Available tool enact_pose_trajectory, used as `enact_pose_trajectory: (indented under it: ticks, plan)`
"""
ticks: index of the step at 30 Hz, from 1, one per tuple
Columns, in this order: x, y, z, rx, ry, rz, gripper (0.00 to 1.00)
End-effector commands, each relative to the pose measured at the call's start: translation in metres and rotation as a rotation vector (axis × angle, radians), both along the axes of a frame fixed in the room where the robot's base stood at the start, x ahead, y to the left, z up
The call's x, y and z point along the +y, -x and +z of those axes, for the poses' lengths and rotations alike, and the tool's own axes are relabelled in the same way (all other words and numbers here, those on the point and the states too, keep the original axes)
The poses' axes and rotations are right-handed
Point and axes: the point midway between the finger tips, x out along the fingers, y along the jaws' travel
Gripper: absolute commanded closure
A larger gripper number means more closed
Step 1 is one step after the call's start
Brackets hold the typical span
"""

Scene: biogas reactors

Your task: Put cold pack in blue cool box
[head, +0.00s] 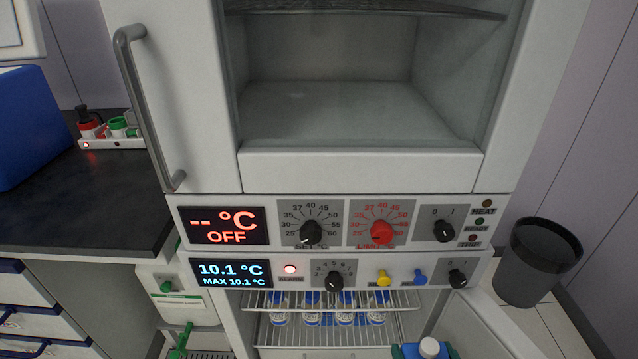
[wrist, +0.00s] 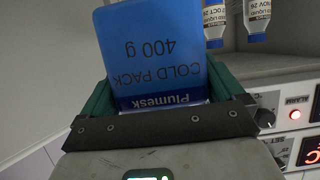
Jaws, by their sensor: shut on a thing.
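The cold pack (wrist: 153,55) is a blue slab labelled "COLD PACK 400 g", upside down in the wrist view. My gripper (wrist: 165,90) is shut on it, with a dark green finger on each side. In the head view, only a small blue and teal part of the held pack and gripper (head: 425,350) shows at the bottom edge, by the open lower fridge compartment. A blue box (head: 30,125), seemingly the cool box, stands on the dark counter at the far left, cut off by the frame. Its inside is hidden.
Bottles (head: 345,315) stand on a wire shelf in the lower compartment; two also show in the wrist view (wrist: 257,20). The open lower door (head: 470,325) is at right. A rack (head: 110,140) with red and green caps sits beside the blue box. A black bin (head: 540,265) stands right.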

Motion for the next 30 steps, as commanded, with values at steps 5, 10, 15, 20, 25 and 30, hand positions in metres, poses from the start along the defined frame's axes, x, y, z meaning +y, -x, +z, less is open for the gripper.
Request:
enact_pose_trajectory:
  ticks: [5,10,15,20,25,30]
  plan:
    - [-0.002,0.002,0.019,0.002,0.002,0.0,0.53]
    - [-0.003,0.007,0.035,0.005,0.003,0.0,0.53]
    - [-0.003,0.012,0.05,0.005,0.003,0.0,0.53]
    - [-0.002,0.016,0.061,0.001,0.0,-0.001,0.53]
    - [0.0,0.019,0.067,-0.002,-0.003,-0.001,0.53]
    - [0.0,0.02,0.067,-0.005,-0.002,-0.002,0.53]
